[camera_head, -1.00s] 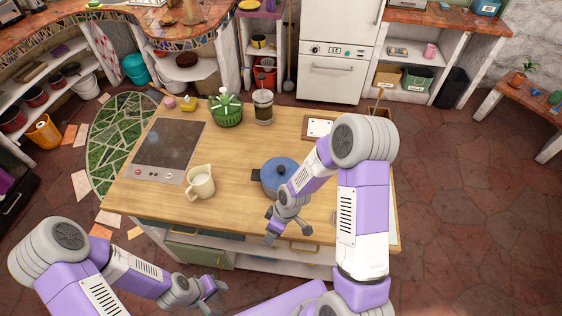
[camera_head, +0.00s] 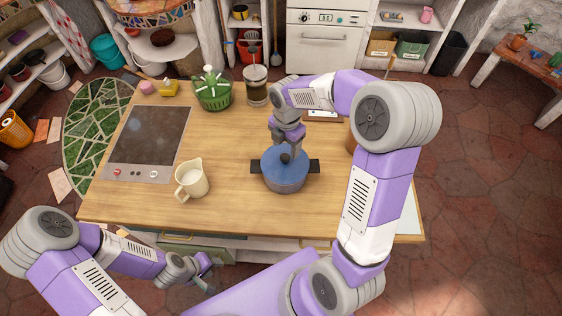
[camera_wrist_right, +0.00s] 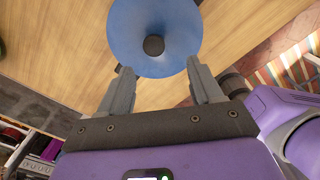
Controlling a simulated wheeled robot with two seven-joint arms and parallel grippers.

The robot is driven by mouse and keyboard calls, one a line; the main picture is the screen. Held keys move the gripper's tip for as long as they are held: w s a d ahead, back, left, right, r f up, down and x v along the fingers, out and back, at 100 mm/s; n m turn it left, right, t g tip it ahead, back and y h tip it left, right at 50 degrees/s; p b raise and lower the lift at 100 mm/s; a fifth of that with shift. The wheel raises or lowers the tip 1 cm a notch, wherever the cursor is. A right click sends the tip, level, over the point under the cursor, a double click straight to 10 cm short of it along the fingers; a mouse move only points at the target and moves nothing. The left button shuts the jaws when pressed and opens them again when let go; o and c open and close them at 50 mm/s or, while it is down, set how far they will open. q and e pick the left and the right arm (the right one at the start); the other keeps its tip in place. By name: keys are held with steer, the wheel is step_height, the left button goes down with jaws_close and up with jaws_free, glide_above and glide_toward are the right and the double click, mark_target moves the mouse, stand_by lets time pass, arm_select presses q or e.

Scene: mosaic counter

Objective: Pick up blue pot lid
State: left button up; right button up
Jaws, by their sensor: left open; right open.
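The blue pot lid (camera_head: 280,166) sits on the blue pot (camera_head: 286,185) on the wooden counter, and its dark round knob stands at its centre. In the right wrist view the lid (camera_wrist_right: 153,30) is a blue disc with the knob (camera_wrist_right: 153,45) just beyond the fingertips. My right gripper (camera_head: 286,151) is above the lid at the knob. In the right wrist view its two fingers (camera_wrist_right: 158,78) are apart with nothing between them. My left gripper (camera_head: 206,274) is open and empty, low in front of the counter.
A cream pitcher (camera_head: 192,178) stands left of the pot. A cooktop (camera_head: 150,140) is at the counter's left. A green basket (camera_head: 213,93) and a jar (camera_head: 257,88) stand at the back. Bare wood lies in front of the pot.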

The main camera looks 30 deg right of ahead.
mark_target(285, 156)
steer(key=shift+w+f, duration=0.35)
steer(key=shift+f, duration=0.2)
steer(key=shift+w+f, duration=0.3)
steer(key=shift+f, duration=0.25)
step_height(285, 156, down, 6)
steer(key=shift+s+d+f, duration=0.1)
steer(key=shift+d+f, duration=0.05)
steer(key=shift+f, duration=0.05)
steer(key=shift+s, duration=0.1)
jaws_close()
steer(key=shift+r, duration=0.1)
